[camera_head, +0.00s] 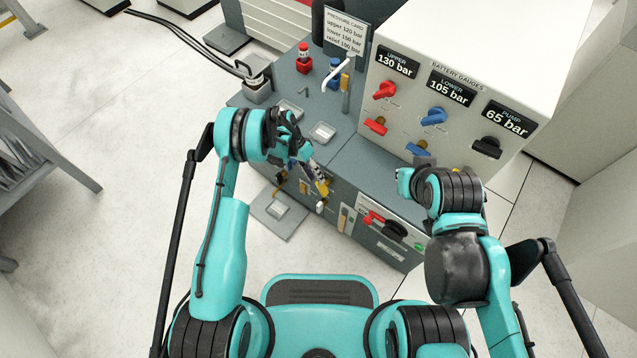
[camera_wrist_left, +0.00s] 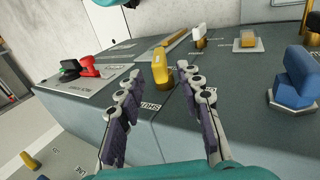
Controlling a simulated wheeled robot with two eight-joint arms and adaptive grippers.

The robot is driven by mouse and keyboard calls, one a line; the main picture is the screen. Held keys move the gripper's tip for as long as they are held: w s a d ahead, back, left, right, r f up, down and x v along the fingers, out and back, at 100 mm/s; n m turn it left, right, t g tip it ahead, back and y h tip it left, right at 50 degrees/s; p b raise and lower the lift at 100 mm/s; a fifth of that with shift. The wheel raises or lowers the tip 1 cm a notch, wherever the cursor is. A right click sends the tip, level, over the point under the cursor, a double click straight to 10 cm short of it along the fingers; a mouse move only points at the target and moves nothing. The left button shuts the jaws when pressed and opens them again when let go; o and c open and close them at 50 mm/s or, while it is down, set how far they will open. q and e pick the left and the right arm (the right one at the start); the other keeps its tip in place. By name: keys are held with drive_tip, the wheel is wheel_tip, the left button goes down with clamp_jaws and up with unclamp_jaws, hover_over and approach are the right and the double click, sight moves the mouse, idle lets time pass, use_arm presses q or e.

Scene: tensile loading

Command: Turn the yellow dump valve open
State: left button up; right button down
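The yellow dump valve handle (camera_wrist_left: 161,68) stands between the two fingers of my left gripper (camera_wrist_left: 160,84) in the left wrist view. A gap shows on each side of it, so the gripper is open around or just short of it; the depth is hard to judge. A label reading SHUT lies by the handle. In the head view the yellow handle (camera_head: 322,188) shows on the bench's front edge, close by the left gripper (camera_head: 314,172). My right gripper (camera_head: 405,180) is beside the gauge cabinet, mostly hidden by its own wrist; its fingers cannot be made out.
The gauge cabinet (camera_head: 470,65) carries red, blue and black knobs. A blue handle (camera_wrist_left: 293,80) is right of the left gripper in the wrist view. Red and black knobs (camera_wrist_left: 82,67) sit on a panel at left. A pressure card (camera_head: 345,33) stands behind the bench.

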sight(323, 187)
use_arm(q)
drive_tip(key=v, duration=0.7)
